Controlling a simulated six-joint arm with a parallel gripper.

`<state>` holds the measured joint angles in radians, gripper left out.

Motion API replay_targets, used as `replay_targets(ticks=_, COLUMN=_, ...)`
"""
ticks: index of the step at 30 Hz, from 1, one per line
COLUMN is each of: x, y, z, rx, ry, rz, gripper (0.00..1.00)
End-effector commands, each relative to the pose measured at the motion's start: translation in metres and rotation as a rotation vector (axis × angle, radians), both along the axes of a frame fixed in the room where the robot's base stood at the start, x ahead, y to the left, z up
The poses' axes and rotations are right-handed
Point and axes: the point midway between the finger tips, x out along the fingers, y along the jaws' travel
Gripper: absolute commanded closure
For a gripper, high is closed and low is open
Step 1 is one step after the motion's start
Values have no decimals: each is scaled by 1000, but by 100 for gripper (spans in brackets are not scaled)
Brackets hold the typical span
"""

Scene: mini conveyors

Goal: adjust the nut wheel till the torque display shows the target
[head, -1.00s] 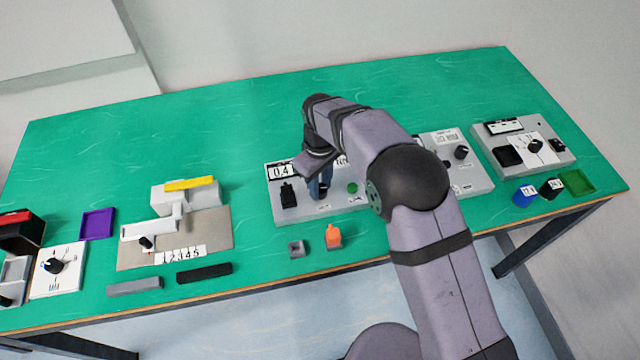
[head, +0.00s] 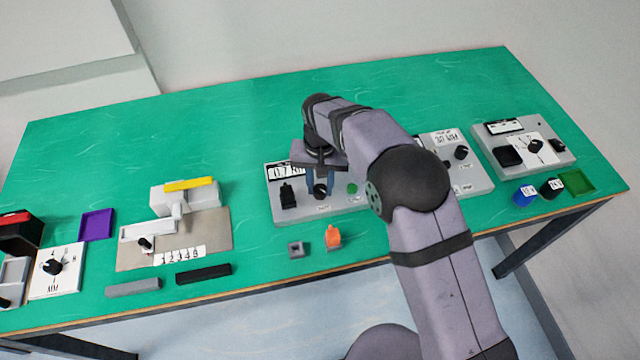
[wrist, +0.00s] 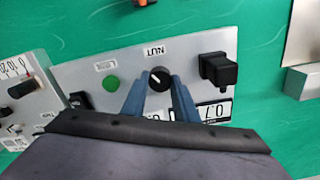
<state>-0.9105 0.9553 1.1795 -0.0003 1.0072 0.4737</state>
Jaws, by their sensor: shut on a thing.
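The nut wheel (wrist: 159,78) is a round black knob with a white pointer mark, beside the "NUT" label on a grey panel (wrist: 85,73). In the head view the knob (head: 320,190) shows between the fingers. My gripper (wrist: 160,88) is shut on the nut wheel, with one blue finger on each side. The torque display (head: 286,171) reads about 0.7 at the panel's back left. In the wrist view the display (wrist: 213,110) also shows 0.7, partly hidden behind my gripper. No target value is clearly readable.
A black block-like fixture (head: 288,195) stands left of the knob, and a green button (head: 352,188) sits to its right. A grey square part (head: 296,249) and an orange part (head: 333,237) lie in front of the panel. More panels stand at right.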

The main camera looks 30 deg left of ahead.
Motion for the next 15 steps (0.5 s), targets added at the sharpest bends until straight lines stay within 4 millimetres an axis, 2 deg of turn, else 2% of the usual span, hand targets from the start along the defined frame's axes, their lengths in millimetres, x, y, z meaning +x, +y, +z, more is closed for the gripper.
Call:
replay_targets(ticks=6, x=1, y=0, z=2, rx=2, ry=-2, rz=-140, gripper=96)
replay_targets(ticks=15, x=1, y=0, z=2, rx=2, ry=-3, rz=-234, gripper=96)
